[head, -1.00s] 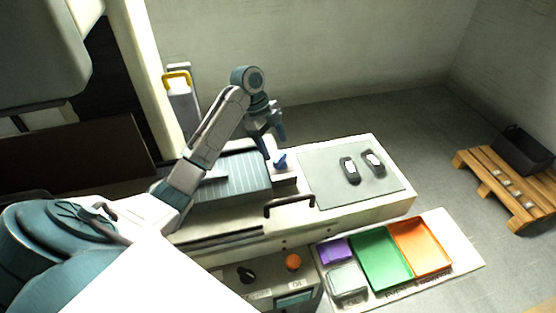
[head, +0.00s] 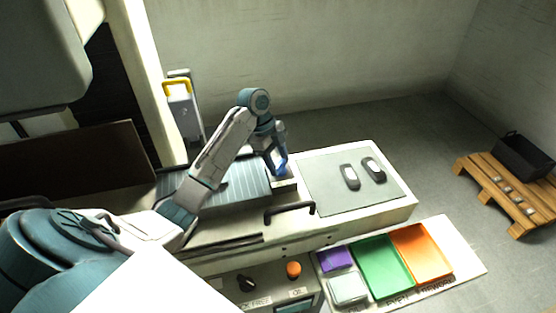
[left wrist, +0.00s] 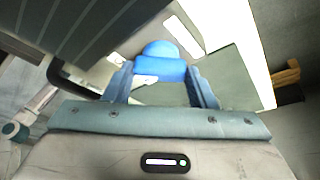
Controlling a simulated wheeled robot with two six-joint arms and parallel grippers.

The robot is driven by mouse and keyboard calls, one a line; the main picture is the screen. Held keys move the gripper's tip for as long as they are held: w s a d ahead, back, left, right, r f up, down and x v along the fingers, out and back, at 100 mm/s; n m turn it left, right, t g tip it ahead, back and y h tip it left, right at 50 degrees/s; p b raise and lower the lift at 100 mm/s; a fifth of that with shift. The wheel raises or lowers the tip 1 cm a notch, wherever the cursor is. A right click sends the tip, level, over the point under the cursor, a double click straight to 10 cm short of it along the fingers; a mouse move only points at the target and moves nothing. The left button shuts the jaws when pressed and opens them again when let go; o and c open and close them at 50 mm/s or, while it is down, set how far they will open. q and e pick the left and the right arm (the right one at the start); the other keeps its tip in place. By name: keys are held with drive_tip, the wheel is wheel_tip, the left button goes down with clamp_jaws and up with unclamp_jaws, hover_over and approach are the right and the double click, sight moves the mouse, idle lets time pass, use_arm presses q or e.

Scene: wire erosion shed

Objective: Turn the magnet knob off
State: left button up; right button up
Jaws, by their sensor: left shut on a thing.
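The magnet knob (left wrist: 160,66) is bright blue and shows between the fingers in the left wrist view. In the head view only a bit of its blue (head: 282,168) shows, at the right end of the grey ribbed magnet block (head: 240,181). My left gripper (head: 279,166) reaches down onto the knob from above, and its fingers (left wrist: 162,88) stand on both sides of it, shut on it. The fingers hide most of the knob in the head view. My right gripper is in neither view.
A black handle (head: 289,208) sticks out in front. Purple, green (head: 381,266) and orange trays stand below. A pallet (head: 505,190) with a black bin is far right.

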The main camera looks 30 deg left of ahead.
use_arm(q)
drive_tip(key=shift+r+n+t+p, duration=0.2)
drive_tip(key=shift+n+t+p, duration=0.1)
drive_tip(key=shift+n+p, duration=0.65)
drive_tip(key=n+t+p, duration=0.1)
drive_tip(key=n+p, duration=0.2)
drive_tip(key=p, duration=0.1)
drive_tip(key=n+t+y+p, duration=0.1)
drive_tip(key=n+p, duration=0.3)
drive_tip(key=shift+s+d+n+t+y, duration=0.2)
drive_tip(key=shift+n+t+y, duration=0.05)
drive_tip(key=shift+t+y, duration=0.05)
drive_tip(key=n+y+p, duration=0.1)
drive_tip(key=n, duration=0.1)
drive_tip(key=shift+n+t+p, duration=0.3)
drive_tip(key=shift+n+p, duration=0.05)
drive_tip(key=shift+n, duration=0.05)
drive_tip(key=shift+d+f+n+y, duration=0.15)
drive_tip(key=shift+n+y, duration=0.25)
drive_tip(key=shift+n, duration=0.8)
drive_tip(key=shift+n+y, duration=0.7)
drive_tip(key=shift+n, duration=0.9)
drive_tip(key=o, duration=1)
